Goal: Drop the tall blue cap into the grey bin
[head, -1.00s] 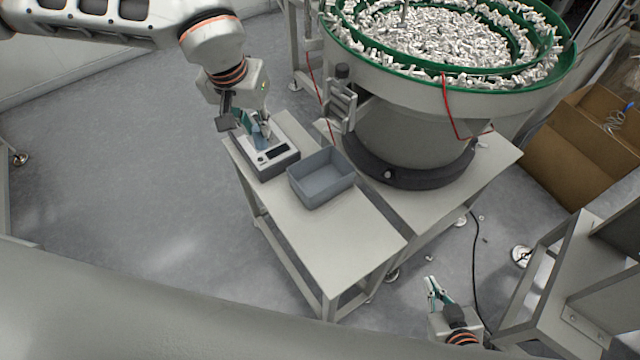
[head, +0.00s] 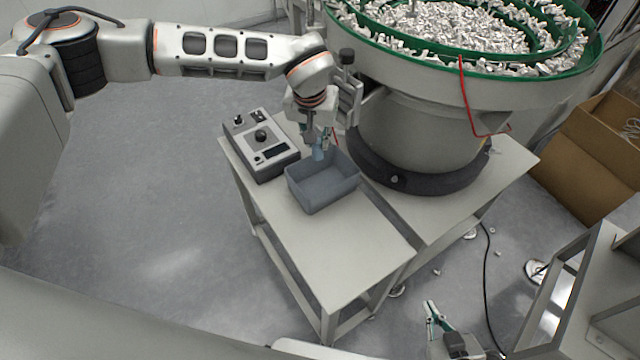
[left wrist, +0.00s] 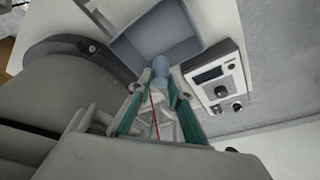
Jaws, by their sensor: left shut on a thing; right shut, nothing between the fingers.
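The tall blue cap (left wrist: 160,66) is between the fingertips of my left gripper (left wrist: 161,86) in the left wrist view. In the head view my left gripper (head: 317,143) is shut on the cap (head: 319,154), close to the back edge of the grey bin (head: 322,194). The bin also shows in the left wrist view (left wrist: 132,55), with the cap overlapping its near edge. I cannot tell how high the cap is above the rim. The visible inside of the bin looks empty. My right gripper (head: 433,308) is shut and empty, low in front of the table.
A control box (head: 262,148) with knobs and a display stands left of the bin on the table (head: 330,250). A large bowl feeder (head: 425,130) full of small parts is behind right. The front of the table is clear. A cardboard box (head: 590,150) is at the right.

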